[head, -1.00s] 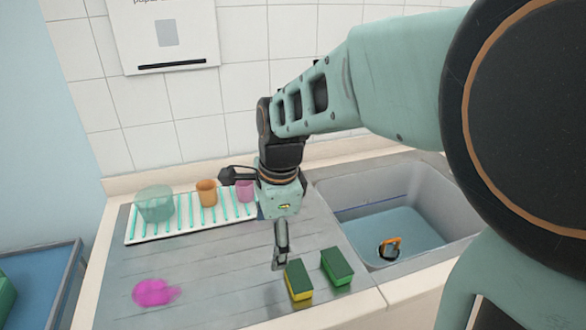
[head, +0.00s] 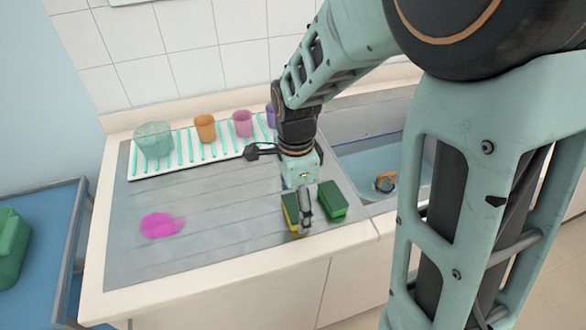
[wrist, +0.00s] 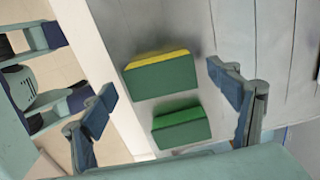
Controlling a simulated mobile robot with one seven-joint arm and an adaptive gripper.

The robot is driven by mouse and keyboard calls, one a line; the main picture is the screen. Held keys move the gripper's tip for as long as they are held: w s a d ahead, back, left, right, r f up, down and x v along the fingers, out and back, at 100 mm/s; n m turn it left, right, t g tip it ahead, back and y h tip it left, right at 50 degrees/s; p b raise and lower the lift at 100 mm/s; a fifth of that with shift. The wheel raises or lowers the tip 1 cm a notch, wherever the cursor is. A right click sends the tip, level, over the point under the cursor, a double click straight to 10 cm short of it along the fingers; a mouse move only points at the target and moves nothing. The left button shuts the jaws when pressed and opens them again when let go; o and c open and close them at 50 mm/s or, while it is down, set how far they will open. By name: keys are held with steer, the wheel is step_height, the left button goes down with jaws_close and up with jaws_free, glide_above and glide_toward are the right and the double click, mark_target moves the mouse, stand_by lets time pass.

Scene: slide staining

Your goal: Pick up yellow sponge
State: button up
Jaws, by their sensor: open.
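The yellow sponge (head: 290,212) has a dark green scouring side and stands on the grey draining board, left of the green sponge. In the wrist view the yellow sponge (wrist: 160,75) lies ahead of the fingers, its yellow edge along the top. My gripper (head: 303,202) is open above the sponges, and one finger partly hides the yellow sponge in the head view. In the wrist view my gripper's fingers (wrist: 160,95) are spread on either side of the sponges, with nothing held. I cannot tell whether a finger touches the yellow sponge.
The green sponge (head: 332,201) stands close to the right of the yellow one. The sink (head: 360,145) with water and an orange-and-black item (head: 385,182) is further right. A white rack (head: 185,160) with several cups is behind left.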

steer(key=shift+f, duration=0.75)
steer(key=shift+c, duration=0.4)
steer(key=c, duration=0.8)
steer(key=shift+w+r, duration=0.1)
steer(key=shift+r, duration=0.1)
